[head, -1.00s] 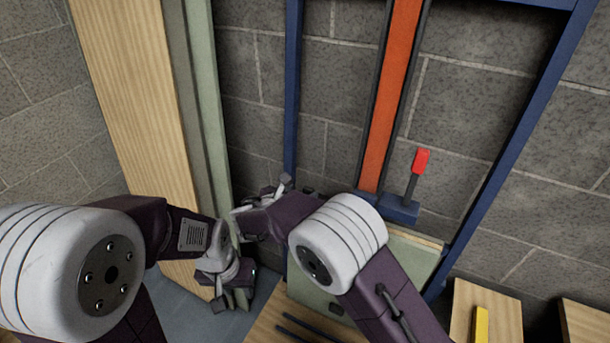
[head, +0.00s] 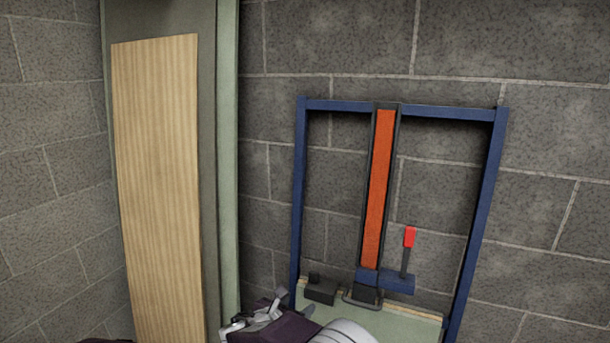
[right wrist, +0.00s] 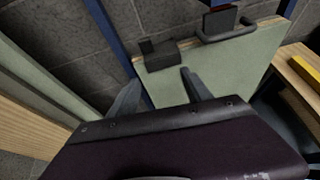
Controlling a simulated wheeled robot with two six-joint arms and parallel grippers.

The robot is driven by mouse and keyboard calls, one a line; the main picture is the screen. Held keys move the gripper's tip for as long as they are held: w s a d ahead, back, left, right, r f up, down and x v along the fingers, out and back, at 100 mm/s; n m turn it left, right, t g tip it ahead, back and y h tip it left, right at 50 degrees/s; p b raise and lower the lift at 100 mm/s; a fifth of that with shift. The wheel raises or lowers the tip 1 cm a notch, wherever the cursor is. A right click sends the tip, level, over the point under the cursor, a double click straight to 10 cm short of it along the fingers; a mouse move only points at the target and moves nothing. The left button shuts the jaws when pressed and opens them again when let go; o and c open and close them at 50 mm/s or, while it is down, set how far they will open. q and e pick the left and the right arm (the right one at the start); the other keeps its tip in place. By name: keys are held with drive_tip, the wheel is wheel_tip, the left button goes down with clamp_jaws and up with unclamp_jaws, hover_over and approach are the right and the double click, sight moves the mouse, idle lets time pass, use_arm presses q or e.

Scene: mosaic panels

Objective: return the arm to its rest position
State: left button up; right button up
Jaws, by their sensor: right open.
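My right gripper (head: 256,312) is at the bottom middle of the head view, with its dark purple wrist and white joint behind it. In the right wrist view its two grey fingers (right wrist: 158,84) are apart, with nothing between them. They point toward the pale green panel (right wrist: 228,75) and a small dark block (right wrist: 162,56) at its edge. I cannot tell whether they touch the panel. Only a dark sliver of an arm shows at the bottom left of the head view; my left gripper is out of view.
A blue frame (head: 299,200) with an orange upright strip (head: 377,190) and a red-tipped lever (head: 409,238) stands against the grey block wall. A tall wooden board (head: 160,190) is at the left. A yellow bar (right wrist: 305,72) lies on wood at the right.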

drive_tip(key=w+d+r+m+h, duration=0.1)
drive_tip(key=w+d+r+m, duration=0.15)
drive_tip(key=d, duration=0.45)
drive_tip(key=s+d+m+g+h, duration=0.1)
drive_tip(key=s+d+m+g, duration=0.2)
drive_tip(key=d, duration=0.5)
drive_tip(key=s+d+m+g+h, duration=0.1)
drive_tip(key=s+d+m+g, duration=0.15)
drive_tip(key=d, duration=0.55)
drive_tip(key=s+d+f+m+g+y, duration=0.2)
drive_tip(key=s+d+m, duration=0.15)
drive_tip(key=s, duration=0.25)
drive_tip(key=s+d+f+m+g+y, duration=0.1)
drive_tip(key=s+d+f+m+g, duration=0.15)
drive_tip(key=s+m, duration=0.35)
drive_tip(key=s+a+f+m+y, duration=0.5)
drive_tip(key=s+a+m, duration=0.3)
drive_tip(key=m, duration=0.5)
drive_tip(key=shift+s+a+f, duration=0.15)
drive_tip(key=shift+s+f, duration=0.55)
drive_tip(key=shift+s, duration=0.55)
